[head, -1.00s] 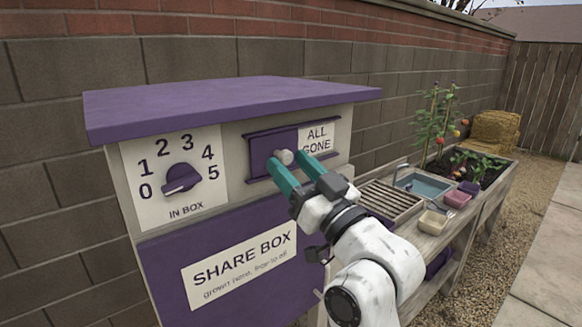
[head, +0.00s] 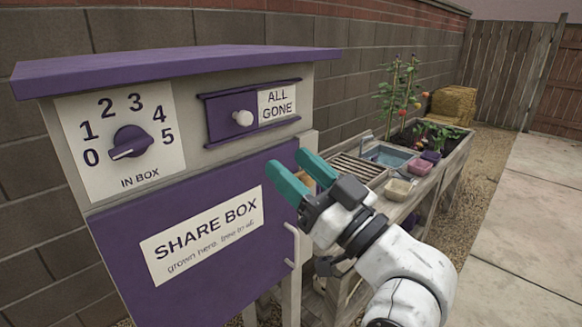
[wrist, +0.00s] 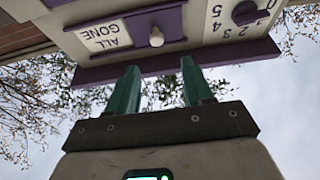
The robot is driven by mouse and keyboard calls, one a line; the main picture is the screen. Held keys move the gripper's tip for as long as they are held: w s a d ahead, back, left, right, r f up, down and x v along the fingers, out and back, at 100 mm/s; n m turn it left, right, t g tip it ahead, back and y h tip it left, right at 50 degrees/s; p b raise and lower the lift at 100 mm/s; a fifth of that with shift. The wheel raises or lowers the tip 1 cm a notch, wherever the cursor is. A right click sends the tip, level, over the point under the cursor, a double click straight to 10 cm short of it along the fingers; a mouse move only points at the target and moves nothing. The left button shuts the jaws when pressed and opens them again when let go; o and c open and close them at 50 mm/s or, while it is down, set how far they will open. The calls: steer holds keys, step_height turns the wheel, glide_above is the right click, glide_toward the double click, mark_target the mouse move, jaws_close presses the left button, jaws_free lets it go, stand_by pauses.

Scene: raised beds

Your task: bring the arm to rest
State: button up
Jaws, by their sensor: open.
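My gripper (head: 296,173) has green fingers and is open and empty. In the head view it is in front of the right part of the share box's purple door (head: 200,235), below the slider panel. The purple slider (head: 222,118) has a white knob (head: 243,118) and sits left of the words ALL GONE. In the wrist view the gripper (wrist: 158,75) points at the box, with the white knob (wrist: 156,38) beyond the fingers and apart from them.
The share box's purple roof (head: 170,65) overhangs the front. A dial (head: 130,142) points near 0. A white door handle (head: 292,245) is just below my gripper. A raised bed with a basin (head: 388,155) and tomato plants (head: 402,90) stands right. Paving (head: 530,215) at the right is clear.

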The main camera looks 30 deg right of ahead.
steer(key=s+d+f+m+g+h, duration=0.1)
steer(key=s+f+g, duration=0.15)
steer(key=f, duration=0.65)
steer(key=s+f+g+h, duration=0.15)
steer(key=f+g, duration=0.25)
steer(key=f, duration=0.5)
steer(key=s+d+f+m+g+h, duration=0.1)
steer(key=f+g+h, duration=0.15)
steer(key=f, duration=0.75)
steer(key=s+d+f+m+g+h, duration=0.1)
steer(key=s+d+f+g, duration=0.1)
steer(key=s+f+g, duration=0.3)
steer(key=s+d+f+m+g+h, duration=0.1)
steer(key=s+f+g, duration=0.5)
steer(key=s+f, duration=0.7)
steer(key=s+d, duration=0.1)
steer(key=s, duration=0.4)
steer(key=shift+d+f, duration=0.35)
